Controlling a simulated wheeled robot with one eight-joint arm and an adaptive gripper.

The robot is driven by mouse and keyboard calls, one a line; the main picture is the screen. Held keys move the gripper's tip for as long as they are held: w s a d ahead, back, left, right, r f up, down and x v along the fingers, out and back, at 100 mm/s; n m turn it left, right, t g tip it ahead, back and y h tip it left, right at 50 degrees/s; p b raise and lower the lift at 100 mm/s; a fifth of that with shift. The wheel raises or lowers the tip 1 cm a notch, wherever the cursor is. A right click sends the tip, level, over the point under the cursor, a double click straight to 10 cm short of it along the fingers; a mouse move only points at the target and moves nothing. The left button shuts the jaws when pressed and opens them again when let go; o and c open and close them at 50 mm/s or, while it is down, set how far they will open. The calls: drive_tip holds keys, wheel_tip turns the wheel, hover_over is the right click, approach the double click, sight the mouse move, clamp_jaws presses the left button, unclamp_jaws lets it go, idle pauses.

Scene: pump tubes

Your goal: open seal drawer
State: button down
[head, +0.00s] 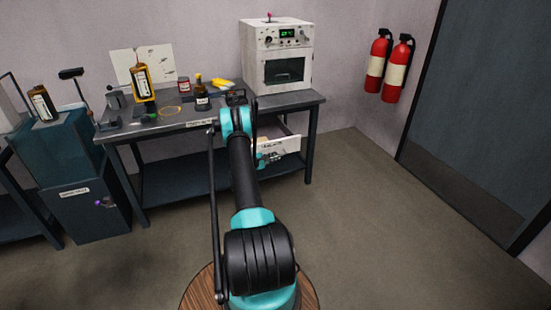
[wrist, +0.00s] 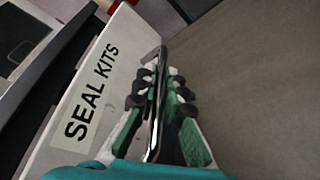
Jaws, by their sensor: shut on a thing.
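The seal drawer (head: 286,147) is a white-fronted drawer under the right part of the workbench. Its front appears to stand out from beneath the bench top, with a little of the inside showing above it. In the wrist view its front (wrist: 112,55) carries a "SEAL KITS" label (wrist: 92,90). A thin metal handle bar (wrist: 157,115) runs along the front. My gripper (wrist: 165,88) is shut on this handle, with green-padded fingers on either side of it. In the head view my gripper (head: 270,158) is at the drawer front, partly hidden by my arm.
The workbench (head: 235,112) has a dark top bearing a white oven (head: 277,58), bottles and small tools. A teal cabinet (head: 85,205) stands at left. Two red extinguishers (head: 398,72) hang on the wall beside a dark door (head: 480,110). The floor (head: 390,240) at right is clear.

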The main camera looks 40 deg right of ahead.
drive_tip(key=c, duration=1.6)
unclamp_jaws()
drive_tip(key=shift+a, duration=0.1)
drive_tip(key=v, duration=1.2)
